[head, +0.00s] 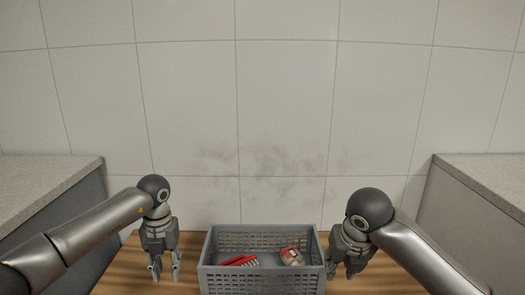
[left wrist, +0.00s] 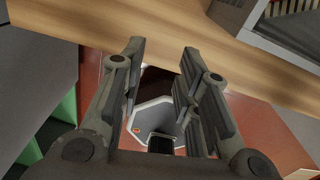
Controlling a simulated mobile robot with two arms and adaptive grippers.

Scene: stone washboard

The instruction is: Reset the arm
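My left gripper (head: 166,268) hangs pointing down over the wooden table, left of the grey basket and apart from it. In the left wrist view its two fingers (left wrist: 165,62) stand apart with nothing between them. My right gripper (head: 341,269) hangs pointing down at the basket's right edge, overlapping its rim in the head view; I cannot tell whether it touches. Its fingers look apart, with nothing seen between them.
The grey mesh basket (head: 262,228) holds a red-and-white brush-like item (head: 240,261) and a small red-and-beige item (head: 291,256). The wooden table (head: 130,268) is bare at left. Stone-topped counters flank it at left (head: 40,180) and right (head: 490,180); a tiled wall stands behind.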

